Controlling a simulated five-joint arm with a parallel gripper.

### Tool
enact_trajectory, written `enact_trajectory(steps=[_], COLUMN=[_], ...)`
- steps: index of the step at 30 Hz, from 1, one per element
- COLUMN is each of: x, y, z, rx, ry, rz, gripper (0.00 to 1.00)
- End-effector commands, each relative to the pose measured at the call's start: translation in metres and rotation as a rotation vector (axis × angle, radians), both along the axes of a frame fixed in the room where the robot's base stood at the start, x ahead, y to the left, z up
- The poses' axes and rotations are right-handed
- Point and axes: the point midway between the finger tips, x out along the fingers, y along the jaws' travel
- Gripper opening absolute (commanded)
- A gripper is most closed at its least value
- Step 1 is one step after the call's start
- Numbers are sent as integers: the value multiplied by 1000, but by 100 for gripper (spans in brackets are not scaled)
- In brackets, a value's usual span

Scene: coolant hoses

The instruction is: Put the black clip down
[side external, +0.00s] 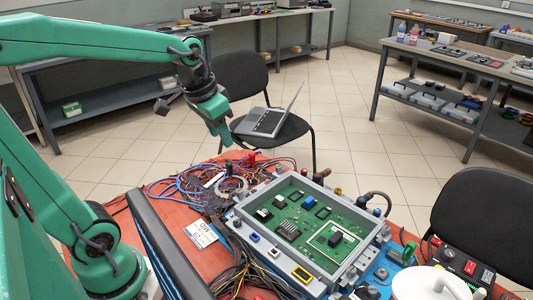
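My gripper (222,134) is green and hangs in the air above the back edge of the red-orange table (150,175), pointing down. Its fingers look close together, but they are too small in view to tell whether they are open or shut, or whether anything is between them. I cannot make out a black clip for certain. A small black block (335,240) sits inside a white outlined square on the green circuit board (322,222), well below and right of my gripper.
A grey open housing (243,222) surrounds the circuit board. Tangled cables (180,188) lie behind it at left, and a dark wire bundle (240,272) lies in front. A chair holding a laptop (262,122) stands behind the table. A white round object (425,284) is at front right.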

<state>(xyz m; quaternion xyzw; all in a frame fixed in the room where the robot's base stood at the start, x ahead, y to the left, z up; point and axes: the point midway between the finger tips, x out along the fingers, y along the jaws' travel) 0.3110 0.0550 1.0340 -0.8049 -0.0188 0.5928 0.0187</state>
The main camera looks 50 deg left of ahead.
Motion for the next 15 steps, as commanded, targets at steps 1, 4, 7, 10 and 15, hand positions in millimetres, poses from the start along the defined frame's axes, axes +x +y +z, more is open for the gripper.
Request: enact_trajectory(steps=[1,4,7,10,15], x=[-10,-26,-43,-58,-77], y=[-8,-20,-31,-40,-51], z=[3,5,5,3,-2], rx=[-1,-7,-15,-26,-42], ry=[-22,-59,-94,-127,-171], rz=[-5,-7,-10,-12,-13], gripper=[39,39,39,39,39])
